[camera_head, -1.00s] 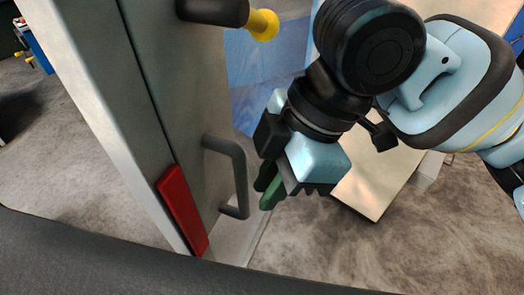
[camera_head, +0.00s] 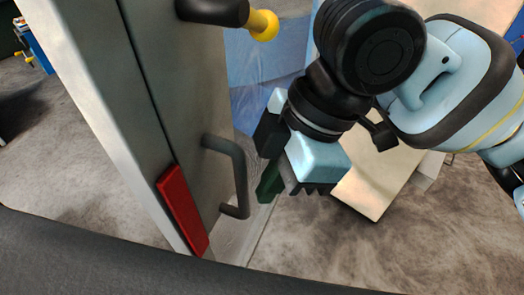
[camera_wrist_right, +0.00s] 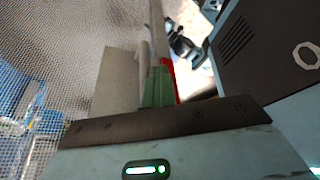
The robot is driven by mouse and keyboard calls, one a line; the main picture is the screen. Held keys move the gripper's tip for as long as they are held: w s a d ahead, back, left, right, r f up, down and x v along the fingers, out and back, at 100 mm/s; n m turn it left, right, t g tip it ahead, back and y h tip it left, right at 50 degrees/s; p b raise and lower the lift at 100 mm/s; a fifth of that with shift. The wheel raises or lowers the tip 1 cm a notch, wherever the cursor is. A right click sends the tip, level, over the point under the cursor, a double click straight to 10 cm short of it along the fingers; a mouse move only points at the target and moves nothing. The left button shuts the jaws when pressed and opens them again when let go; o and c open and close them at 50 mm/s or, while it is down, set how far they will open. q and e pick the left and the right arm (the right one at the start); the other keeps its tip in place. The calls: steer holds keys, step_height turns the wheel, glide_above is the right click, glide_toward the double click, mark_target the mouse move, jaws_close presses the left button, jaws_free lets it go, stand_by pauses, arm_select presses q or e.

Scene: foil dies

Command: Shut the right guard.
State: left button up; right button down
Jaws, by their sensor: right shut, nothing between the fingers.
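A grey upright panel (camera_head: 190,100) with a dark grey bar handle (camera_head: 240,180) stands left of centre in the head view; I take it for the guard, though I cannot tell for certain. My right gripper (camera_head: 268,186) has green fingers shut together, just right of the handle, with nothing held. In the right wrist view the shut fingers (camera_wrist_right: 158,88) point at a grey bar (camera_wrist_right: 157,30); whether they touch it, I cannot tell. My left gripper is not in view.
A red block (camera_head: 183,210) is on the panel's edge, beside the handle. A yellow knob (camera_head: 263,25) on a black grip juts out above. A blue surface (camera_head: 265,70) and a cream panel (camera_head: 375,175) lie behind my gripper. Grey floor is open at right.

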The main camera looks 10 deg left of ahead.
steer(key=shift+f, duration=0.1)
stand_by(0.3)
steer(key=c, duration=1.4)
jaws_free()
steer(key=shift+o, duration=0.2)
